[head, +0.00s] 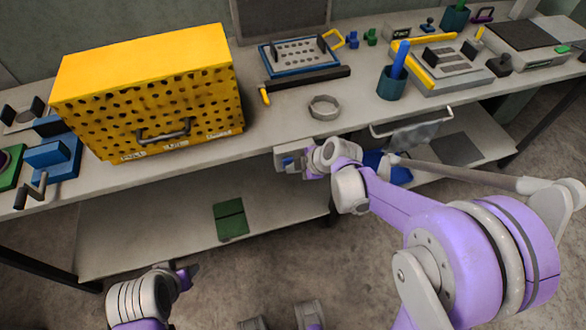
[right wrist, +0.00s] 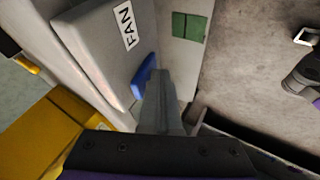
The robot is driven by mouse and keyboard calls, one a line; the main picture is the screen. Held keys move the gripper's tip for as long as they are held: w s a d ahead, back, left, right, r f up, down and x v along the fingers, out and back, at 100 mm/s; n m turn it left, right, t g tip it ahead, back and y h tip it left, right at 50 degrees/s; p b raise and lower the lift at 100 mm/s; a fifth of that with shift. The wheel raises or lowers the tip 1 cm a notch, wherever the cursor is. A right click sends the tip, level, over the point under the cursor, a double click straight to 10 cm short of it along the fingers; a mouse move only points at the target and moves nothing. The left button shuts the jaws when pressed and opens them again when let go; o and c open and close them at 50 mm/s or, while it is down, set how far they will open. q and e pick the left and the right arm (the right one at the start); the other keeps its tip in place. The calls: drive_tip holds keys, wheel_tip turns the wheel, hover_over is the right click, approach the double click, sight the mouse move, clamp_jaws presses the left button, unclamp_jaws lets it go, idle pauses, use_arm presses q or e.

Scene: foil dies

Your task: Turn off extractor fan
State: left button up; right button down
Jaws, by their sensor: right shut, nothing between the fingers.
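The fan switch box (head: 290,150) is a light grey box under the front edge of the bench. The right wrist view shows its FAN label (right wrist: 127,25) and a blue lever (right wrist: 144,76) on it. My right gripper (head: 300,168) is at the box, shut and empty. In the right wrist view its closed fingers (right wrist: 161,80) are right beside the blue lever and overlap it; I cannot tell whether they touch. My left gripper (head: 189,272) is low at the bottom left, away from the box; its finger opening is not clear.
A yellow perforated cabinet (head: 150,95) stands on the bench at left, with a blue vise (head: 52,158) beside it. A grey ring (head: 323,107) and a blue cup (head: 391,83) stand on the bench. A green mat (head: 231,219) lies on the lower shelf.

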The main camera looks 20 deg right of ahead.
use_arm(q)
drive_tip(key=shift+r, duration=0.15)
use_arm(e)
drive_tip(key=shift+r, duration=0.15)
use_arm(q)
drive_tip(key=shift+w+r+p, duration=0.15)
drive_tip(key=shift+r+p, duration=0.4)
drive_tip(key=shift+p, duration=0.1)
use_arm(e)
drive_tip(key=shift+w+r, duration=0.1)
drive_tip(key=shift+r, duration=0.7)
drive_tip(key=shift+a, duration=0.1)
